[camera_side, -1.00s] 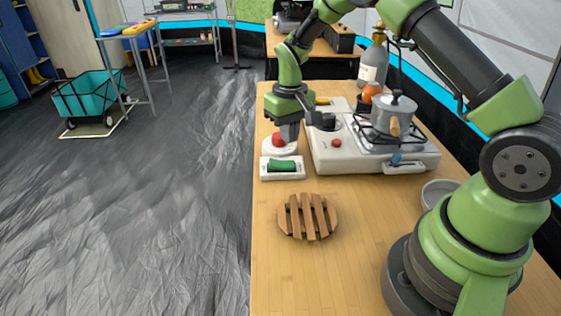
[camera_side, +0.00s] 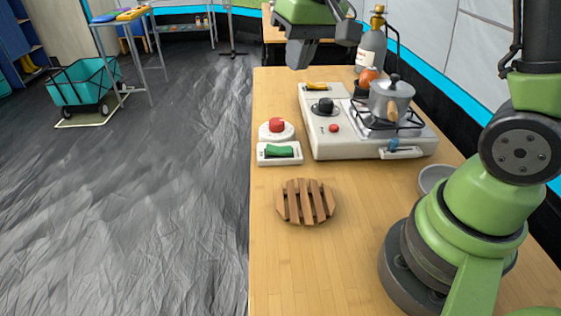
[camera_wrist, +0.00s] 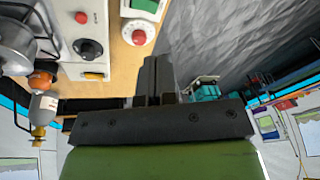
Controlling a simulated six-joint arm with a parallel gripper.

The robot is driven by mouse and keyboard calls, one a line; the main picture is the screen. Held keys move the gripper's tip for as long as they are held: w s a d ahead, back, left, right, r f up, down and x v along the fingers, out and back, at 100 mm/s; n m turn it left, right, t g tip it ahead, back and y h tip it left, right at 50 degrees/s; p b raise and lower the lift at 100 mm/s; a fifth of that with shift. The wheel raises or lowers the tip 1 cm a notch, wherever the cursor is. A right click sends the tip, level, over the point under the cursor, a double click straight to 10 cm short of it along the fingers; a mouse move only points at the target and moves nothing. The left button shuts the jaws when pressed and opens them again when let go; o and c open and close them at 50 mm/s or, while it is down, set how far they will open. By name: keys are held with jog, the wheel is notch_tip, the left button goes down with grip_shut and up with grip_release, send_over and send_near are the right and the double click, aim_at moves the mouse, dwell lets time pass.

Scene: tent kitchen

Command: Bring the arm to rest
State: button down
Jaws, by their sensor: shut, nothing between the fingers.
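My gripper (camera_side: 297,57) hangs in the air at the top of the side view, above the far end of the wooden table (camera_side: 275,240). It is shut and empty. In the wrist view, the closed fingers (camera_wrist: 156,75) point over the table's edge, with the grey floor beyond. My arm is raised, and its upper links run out of the top of the side view.
A green switch (camera_side: 279,151) sits before the red button. A slatted wooden trivet (camera_side: 305,202) lies nearer. A bowl (camera_side: 434,178) stands by my base. A bottle (camera_side: 370,50) stands behind the stove.

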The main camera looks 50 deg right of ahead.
jog(key=s+a+r+t, duration=0.2)
jog(key=s+r, duration=0.1)
jog(key=s, duration=0.5)
jog(key=s+a+r+t+y, duration=0.1)
jog(key=s+a+r+t, duration=0.1)
jog(key=s, duration=0.7)
jog(key=shift+a+r+y, duration=0.3)
jog(key=shift+a+r, duration=0.2)
jog(key=shift+a, duration=0.05)
